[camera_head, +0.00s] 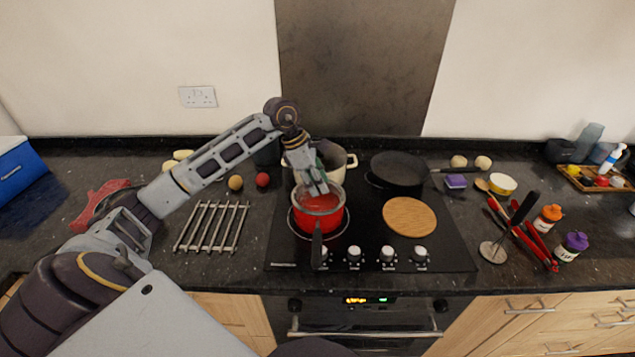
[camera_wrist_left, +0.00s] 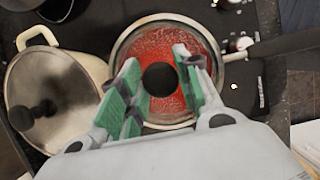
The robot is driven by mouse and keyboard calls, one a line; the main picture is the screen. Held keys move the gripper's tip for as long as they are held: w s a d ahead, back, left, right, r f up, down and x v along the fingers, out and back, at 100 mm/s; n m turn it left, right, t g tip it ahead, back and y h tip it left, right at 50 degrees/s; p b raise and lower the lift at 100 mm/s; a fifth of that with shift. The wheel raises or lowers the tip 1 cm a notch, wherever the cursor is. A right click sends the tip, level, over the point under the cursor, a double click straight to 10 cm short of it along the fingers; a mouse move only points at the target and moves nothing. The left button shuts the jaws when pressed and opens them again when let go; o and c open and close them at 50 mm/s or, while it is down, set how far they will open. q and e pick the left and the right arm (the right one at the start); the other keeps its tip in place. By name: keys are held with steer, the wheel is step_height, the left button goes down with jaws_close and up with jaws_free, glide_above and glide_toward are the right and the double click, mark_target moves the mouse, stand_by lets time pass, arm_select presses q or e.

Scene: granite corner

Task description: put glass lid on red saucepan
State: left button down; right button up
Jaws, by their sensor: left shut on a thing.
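The red saucepan (camera_head: 319,221) stands on the front left of the hob, its dark handle pointing to the front. My left gripper (camera_head: 318,189) is directly above it, pointing down. In the left wrist view the fingers (camera_wrist_left: 160,85) are closed in around the dark round knob (camera_wrist_left: 159,79) of the glass lid. The clear lid with its pale rim (camera_wrist_left: 122,52) lies over the saucepan's opening, and red shows through it. I cannot tell whether the rim rests on the pan or hovers just above. My right gripper is not in view.
A cream pot (camera_head: 346,163) stands close behind; its own lid (camera_wrist_left: 50,95) shows in the left wrist view. A dark frying pan (camera_head: 398,170) and a round wooden board (camera_head: 409,216) are on the hob's right. A metal rack (camera_head: 212,227) lies left of the hob.

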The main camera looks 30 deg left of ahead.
arm_select(q)
steer(key=shift+c, duration=2.2)
jaws_free()
steer(key=shift+r, duration=0.15)
steer(key=shift+r+p, duration=1.9)
steer(key=shift+r, duration=1.45)
